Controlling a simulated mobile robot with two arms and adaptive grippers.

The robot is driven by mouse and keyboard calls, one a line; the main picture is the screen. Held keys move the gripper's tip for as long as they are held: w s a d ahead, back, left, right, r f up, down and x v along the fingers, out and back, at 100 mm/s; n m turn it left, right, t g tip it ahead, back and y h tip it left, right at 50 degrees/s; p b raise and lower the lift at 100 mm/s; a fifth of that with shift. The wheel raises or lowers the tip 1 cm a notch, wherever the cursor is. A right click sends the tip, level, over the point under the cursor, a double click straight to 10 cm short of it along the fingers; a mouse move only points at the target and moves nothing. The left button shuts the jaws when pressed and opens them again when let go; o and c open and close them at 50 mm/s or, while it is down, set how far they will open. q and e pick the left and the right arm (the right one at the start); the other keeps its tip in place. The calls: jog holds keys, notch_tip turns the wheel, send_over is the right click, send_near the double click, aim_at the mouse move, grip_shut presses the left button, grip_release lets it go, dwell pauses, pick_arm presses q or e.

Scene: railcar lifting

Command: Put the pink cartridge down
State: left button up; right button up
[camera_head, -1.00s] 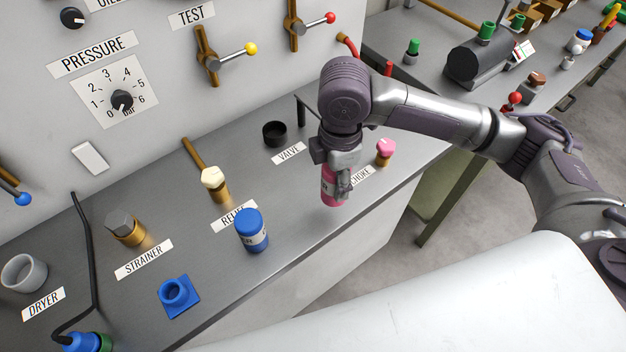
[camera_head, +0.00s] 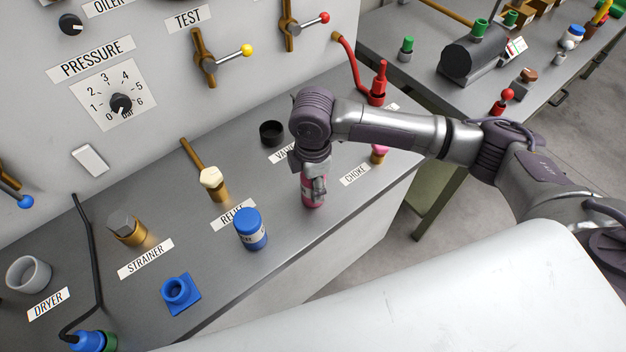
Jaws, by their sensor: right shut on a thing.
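My right gripper (camera_head: 314,186) is shut on the pink cartridge (camera_head: 312,202). The cartridge is upright, low over the grey bench top, between the blue cartridge and the CHOKE label. Its lower end shows below my fingers; its upper part is hidden by the gripper. I cannot tell whether its bottom touches the bench. My left gripper is not in view.
A blue cartridge (camera_head: 250,229) stands to the left, in front of the RELIEF label. A pink-topped fitting (camera_head: 379,154) is partly hidden behind my arm. A black cup (camera_head: 272,133) stands behind. The bench front edge (camera_head: 330,232) is close to the cartridge.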

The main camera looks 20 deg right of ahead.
jog(key=o, duration=1.5)
jog(key=shift+c, duration=0.2)
notch_tip(320, 180, up, 12)
jog(key=shift+r+b, duration=0.1)
jog(key=shift+b, duration=1)
jog(key=shift+a, duration=0.1)
